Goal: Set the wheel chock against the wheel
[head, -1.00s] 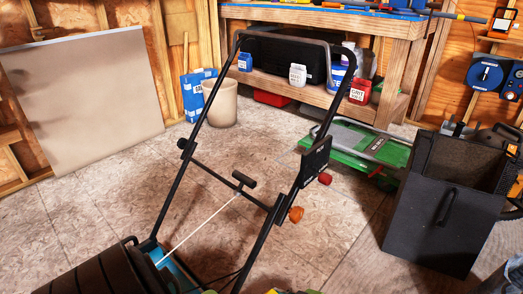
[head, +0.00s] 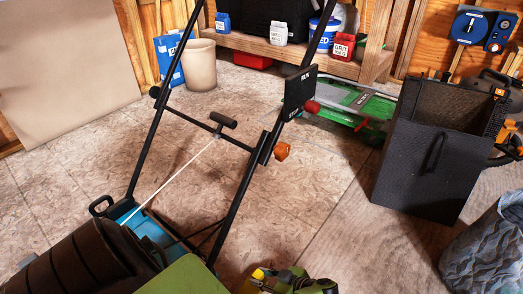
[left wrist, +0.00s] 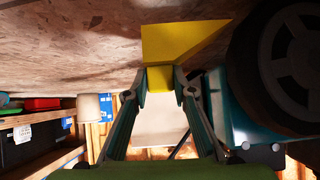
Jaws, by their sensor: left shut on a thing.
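The yellow wheel chock (left wrist: 180,38) is held between the fingertips of my left gripper (left wrist: 161,80), which is shut on it. In the left wrist view it is close to the floor, beside the mower's dark wheel (left wrist: 285,68). Their edges nearly meet in the picture; I cannot tell whether they touch. In the head view a small yellow part of the chock (head: 258,274) shows at the bottom, by my left gripper (head: 270,281). The mower (head: 145,228) has a teal body and black handle; its wheel is hidden in the head view. My right gripper is not in view.
A black bin (head: 425,160) stands at right, with a patterned grey bag (head: 490,255) in front. A green-framed item (head: 350,105) lies near the workbench (head: 300,55). A beige bucket (head: 199,65) stands at the back. The middle floor is clear.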

